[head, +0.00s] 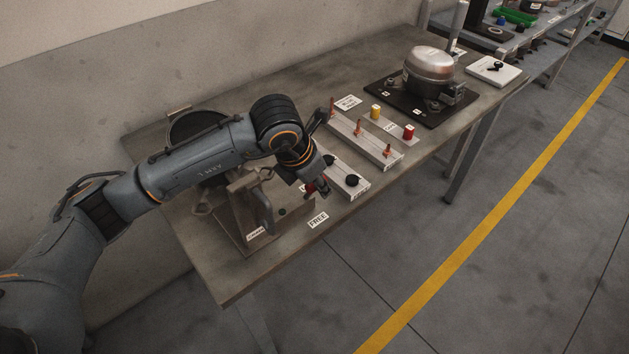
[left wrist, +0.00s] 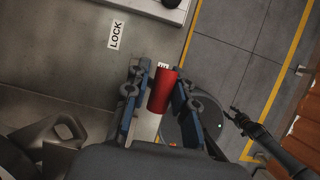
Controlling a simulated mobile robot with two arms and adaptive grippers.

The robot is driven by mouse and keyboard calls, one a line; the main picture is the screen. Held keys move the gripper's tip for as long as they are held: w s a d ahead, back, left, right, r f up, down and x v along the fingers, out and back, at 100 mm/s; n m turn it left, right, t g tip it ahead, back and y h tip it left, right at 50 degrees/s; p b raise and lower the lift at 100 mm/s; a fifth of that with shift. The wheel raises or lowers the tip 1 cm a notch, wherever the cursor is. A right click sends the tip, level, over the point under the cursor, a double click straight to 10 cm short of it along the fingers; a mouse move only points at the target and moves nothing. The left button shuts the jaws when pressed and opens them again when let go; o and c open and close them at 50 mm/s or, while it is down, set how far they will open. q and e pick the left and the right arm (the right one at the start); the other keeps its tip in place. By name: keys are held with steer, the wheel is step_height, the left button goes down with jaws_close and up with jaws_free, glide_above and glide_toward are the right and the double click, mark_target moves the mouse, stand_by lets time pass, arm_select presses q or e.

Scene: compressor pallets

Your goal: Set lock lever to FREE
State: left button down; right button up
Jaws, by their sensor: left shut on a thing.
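My left gripper (head: 316,188) reaches over the front part of the bench. In the left wrist view it (left wrist: 160,78) is shut on the red grip of the lock lever (left wrist: 162,92), with a finger on each side. In the head view only a little red of the lever (head: 309,188) shows beside the fingers. The FREE label (head: 318,219) lies on the bench near the front edge. The LOCK label (left wrist: 116,35) is clear in the left wrist view. My right gripper (left wrist: 237,117) is small and dark there; its jaws are unclear.
A metal fixture (head: 262,212) stands left of the gripper. White blocks with black knobs (head: 351,180), a rack with copper-coloured fittings (head: 387,151) and a compressor (head: 430,68) on a black plate stand to the right. The floor in front is clear.

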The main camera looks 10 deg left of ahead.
arm_select(q)
steer(key=shift+s+d+f, duration=0.3)
steer(key=shift+s+f, duration=0.1)
steer(key=shift+s, duration=0.1)
steer(key=c, duration=1.1)
jaws_free()
steer(key=shift+r, duration=0.1)
steer(key=shift+a+r, duration=0.3)
steer(key=shift+r, duration=0.15)
steer(key=v, duration=1.1)
steer(key=shift+s+r, duration=0.15)
steer(key=shift+r, duration=0.05)
